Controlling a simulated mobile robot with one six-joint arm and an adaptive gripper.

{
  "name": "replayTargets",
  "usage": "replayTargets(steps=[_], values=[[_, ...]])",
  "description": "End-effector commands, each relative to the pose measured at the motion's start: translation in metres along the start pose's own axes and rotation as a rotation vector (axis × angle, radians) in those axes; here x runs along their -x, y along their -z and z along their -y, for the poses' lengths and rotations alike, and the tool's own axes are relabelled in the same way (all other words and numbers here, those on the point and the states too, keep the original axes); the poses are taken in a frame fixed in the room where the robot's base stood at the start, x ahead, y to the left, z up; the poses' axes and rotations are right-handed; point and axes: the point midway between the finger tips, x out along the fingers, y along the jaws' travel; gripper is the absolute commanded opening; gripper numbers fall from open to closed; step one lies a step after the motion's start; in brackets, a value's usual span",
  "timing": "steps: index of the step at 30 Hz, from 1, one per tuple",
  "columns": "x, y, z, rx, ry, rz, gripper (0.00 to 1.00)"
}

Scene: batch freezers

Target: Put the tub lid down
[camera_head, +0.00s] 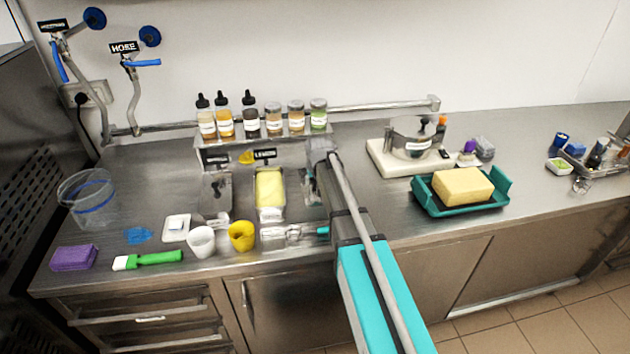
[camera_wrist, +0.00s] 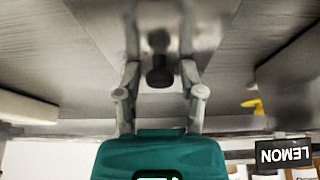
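The tub lid (camera_head: 313,188) is a shiny metal plate just right of the open lemon tub (camera_head: 268,212), which shows pale yellow contents. My arm partly covers the lid in the head view. In the wrist view the lid (camera_wrist: 205,28) lies below my gripper, with its black knob (camera_wrist: 160,76) standing up.
A metal tub (camera_head: 217,190) stands left of the lemon tub. Dropper bottles and jars stand on the shelf (camera_head: 262,137) behind. Cups (camera_head: 201,241) and utensils (camera_head: 290,232) lie in front. A scale (camera_head: 385,160) and a teal tray (camera_head: 470,208) stand to the right.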

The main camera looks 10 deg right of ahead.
Motion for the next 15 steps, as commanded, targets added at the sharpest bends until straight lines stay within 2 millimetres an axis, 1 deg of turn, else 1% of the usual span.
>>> replayTargets(steps=[15], values=[[0.0022,0.0009,-0.0002,0.0,0.0,0.0,0.65]])
